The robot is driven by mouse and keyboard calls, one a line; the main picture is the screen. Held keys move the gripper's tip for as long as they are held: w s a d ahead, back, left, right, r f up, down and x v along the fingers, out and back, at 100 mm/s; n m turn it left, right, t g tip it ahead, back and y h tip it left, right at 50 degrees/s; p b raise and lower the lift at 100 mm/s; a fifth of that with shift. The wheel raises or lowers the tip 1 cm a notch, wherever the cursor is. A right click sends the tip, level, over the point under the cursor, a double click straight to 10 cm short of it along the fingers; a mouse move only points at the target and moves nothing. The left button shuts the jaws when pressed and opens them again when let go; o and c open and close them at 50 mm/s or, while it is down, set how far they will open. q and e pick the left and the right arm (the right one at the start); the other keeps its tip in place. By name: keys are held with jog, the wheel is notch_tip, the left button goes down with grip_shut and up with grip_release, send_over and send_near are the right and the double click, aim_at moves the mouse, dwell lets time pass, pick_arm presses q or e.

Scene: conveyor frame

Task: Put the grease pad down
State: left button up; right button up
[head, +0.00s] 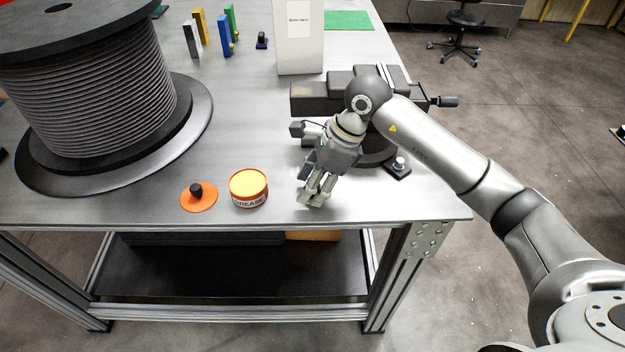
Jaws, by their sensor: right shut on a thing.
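My right gripper (311,198) hangs fingers down over the front right part of the table, right of the grease can. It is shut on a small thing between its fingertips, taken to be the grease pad. The fingers hide nearly all of it, so its shape and any contact with the table cannot be told. The round grease can (249,189) has a yellow top, an orange rim and a label reading GREASE. A flat orange disc with a black knob (198,195) lies left of the can. My left gripper is out of view.
A big cable spool (95,85) fills the left of the metal table (240,140). A dark vise (320,97) stands behind my right gripper. A white box (299,45) and several coloured upright blocks (225,35) stand farther back. The table middle is clear.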

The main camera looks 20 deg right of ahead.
jog(key=shift+f+b, duration=0.2)
jog(key=shift+b, duration=0.1)
jog(key=o, duration=0.9)
jog(key=shift+r, duration=0.1)
jog(key=shift+r+p, duration=0.1)
jog(key=shift+p, duration=0.2)
jog(key=b+v, duration=0.1)
jog(key=v, duration=1.1)
jog(key=shift+s+b, duration=0.1)
jog(key=shift+b, duration=0.25)
